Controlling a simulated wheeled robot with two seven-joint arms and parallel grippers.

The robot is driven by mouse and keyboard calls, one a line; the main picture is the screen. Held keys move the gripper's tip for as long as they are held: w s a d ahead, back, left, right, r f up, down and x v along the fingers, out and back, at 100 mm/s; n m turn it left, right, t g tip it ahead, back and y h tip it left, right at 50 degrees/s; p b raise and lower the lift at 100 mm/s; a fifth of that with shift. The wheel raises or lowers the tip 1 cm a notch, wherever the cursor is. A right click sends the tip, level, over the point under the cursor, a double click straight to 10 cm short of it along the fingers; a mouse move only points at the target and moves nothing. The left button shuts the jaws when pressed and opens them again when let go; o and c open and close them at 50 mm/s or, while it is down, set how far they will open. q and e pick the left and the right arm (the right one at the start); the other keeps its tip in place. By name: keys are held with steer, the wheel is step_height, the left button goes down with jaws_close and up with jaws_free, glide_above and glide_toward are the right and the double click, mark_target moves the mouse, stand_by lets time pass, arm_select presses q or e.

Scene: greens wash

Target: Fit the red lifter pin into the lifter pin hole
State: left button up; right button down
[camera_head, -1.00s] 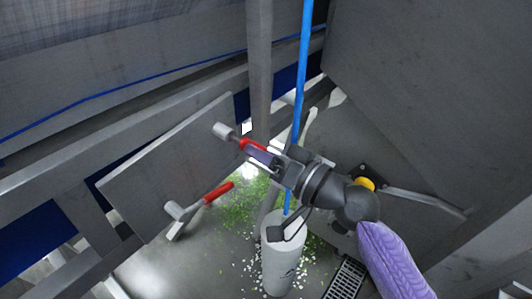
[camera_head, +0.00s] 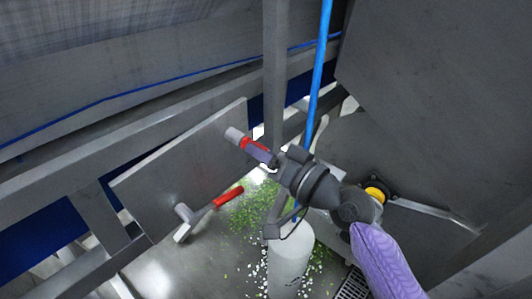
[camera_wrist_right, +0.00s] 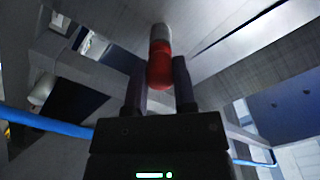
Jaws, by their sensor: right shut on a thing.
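The red lifter pin (camera_head: 254,146) is held between the fingertips of my right gripper (camera_head: 266,156), which is shut on it. A light grey cylindrical piece (camera_head: 234,135) lies in line with its far end, at the upper right corner of a grey plate (camera_head: 180,160). In the right wrist view the red pin (camera_wrist_right: 159,68) stands between both fingers with the grey piece (camera_wrist_right: 160,35) beyond it. The lifter pin hole is not distinguishable; I cannot tell whether the pin is in it. My left gripper is not in view.
A second red-handled grey piece (camera_head: 228,196) sits at the plate's lower edge. A blue pipe (camera_head: 320,65) and a grey post (camera_head: 276,70) stand close to my right gripper. A white cylinder (camera_head: 290,262) stands below. Green scraps (camera_head: 255,212) cover the floor.

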steer(key=shift+a, duration=0.1)
steer(key=shift+c, duration=1.8)
jaws_free()
steer(key=shift+w, duration=0.1)
steer(key=b+v, duration=0.2)
steer(key=v, duration=0.7)
steer(key=w+d+f+m+h+b, duration=0.15)
steer(key=d+f+h, duration=0.25)
steer(key=f, duration=0.6)
steer(key=w+d+f+m+h, duration=0.15)
steer(key=d+f+h, duration=0.25)
steer(key=f, duration=0.6)
steer(key=s+d+f+g+h+b, duration=0.1)
steer(key=s+d+f+h, duration=0.15)
steer(key=f, duration=0.55)
steer(key=s+d+f+g+h, duration=0.15)
steer(key=s+f, duration=0.25)
steer(key=f, duration=0.4)
steer(key=s+f+n+g+h, duration=0.1)
steer(key=s+f+g, duration=0.1)
steer(key=s+f, duration=0.3)
steer(key=s+d+f+n+g+h+b, duration=0.1)
steer(key=s+f+g, duration=0.2)
steer(key=s, duration=1.1)
steer(key=s+d+f+n+g+b, duration=0.1)
steer(key=s+f+n+g, duration=0.1)
steer(key=s+f, duration=0.6)
steer(key=shift+s+h, duration=0.4)
steer(key=shift+s, duration=0.65)
